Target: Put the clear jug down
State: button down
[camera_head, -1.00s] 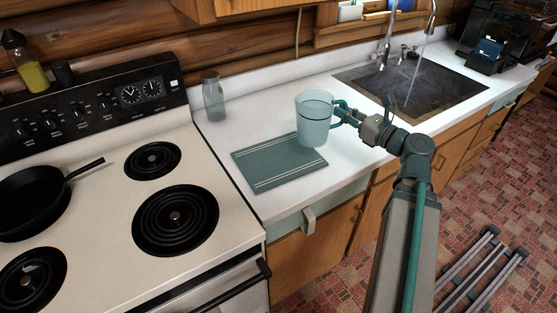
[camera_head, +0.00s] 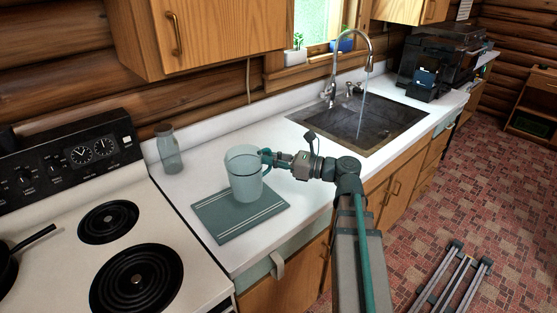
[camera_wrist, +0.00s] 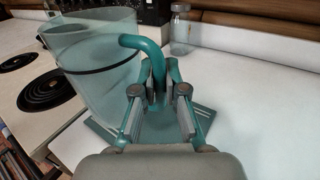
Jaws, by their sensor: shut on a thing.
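The clear jug (camera_head: 246,176) is a pale see-through vessel with a dark band and a teal handle. It is upright at the far part of the grey-green mat (camera_head: 225,222), which has white stripes. Whether its base touches the mat or hangs just above it, I cannot tell. My gripper (camera_head: 272,159) is shut on the jug's handle from the right. In the wrist view, the jug (camera_wrist: 85,65) fills the upper left, and its teal handle (camera_wrist: 147,45) runs between the fingers of my gripper (camera_wrist: 158,85).
A glass bottle (camera_head: 169,150) stands by the wall behind the mat. The stove (camera_head: 75,262) with black burners is on the left. A sink (camera_head: 362,128) with a running tap is at the right. White counter (camera_head: 205,183) lies free around the mat.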

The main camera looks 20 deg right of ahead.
jog(key=shift+w+a+f+p, duration=0.25)
jog(key=shift+w+f, duration=0.7)
jog(key=shift+f, duration=0.6)
jog(key=shift+w+a+f+p, duration=0.15)
jog(key=shift+w+a+f, duration=0.25)
jog(key=shift+w+f, duration=0.9)
jog(key=shift+w+a+f+p, duration=0.25)
jog(key=shift+w+f, duration=0.4)
jog(key=shift+f, duration=1.15)
jog(key=shift+f, duration=0.1)
jog(key=c, duration=1.2)
grip_release()
jog(key=b+v, duration=0.2)
jog(key=v, duration=1)
